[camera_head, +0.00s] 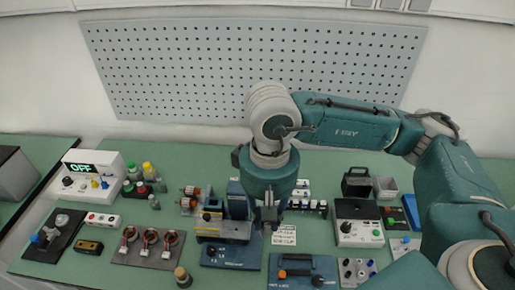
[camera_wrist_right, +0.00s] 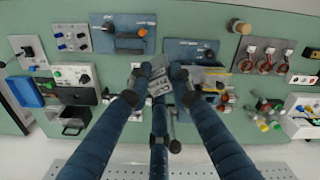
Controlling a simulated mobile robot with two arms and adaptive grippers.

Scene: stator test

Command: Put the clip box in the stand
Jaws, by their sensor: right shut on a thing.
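My right gripper (camera_head: 268,214) points down over the middle of the bench, just right of a blue upright machine (camera_head: 237,200) on a blue base. In the right wrist view its fingers (camera_wrist_right: 159,84) are closed around a small grey piece with light markings (camera_wrist_right: 159,88), which may be the clip box. The fingers hide much of it. A white card (camera_head: 284,236) with dark lettering, seemingly reading CLIP, lies just below and right of the fingertips in the head view. I cannot tell for certain which thing is the stand. My left gripper is not in view.
A blue plate with a black handle and orange part (camera_head: 300,272) lies at the front. A control box (camera_head: 358,224) and dark bin (camera_head: 356,182) stand right. A board with red rings (camera_head: 148,246) lies left. A pegboard (camera_head: 250,70) is behind. Bare green bench shows at back left.

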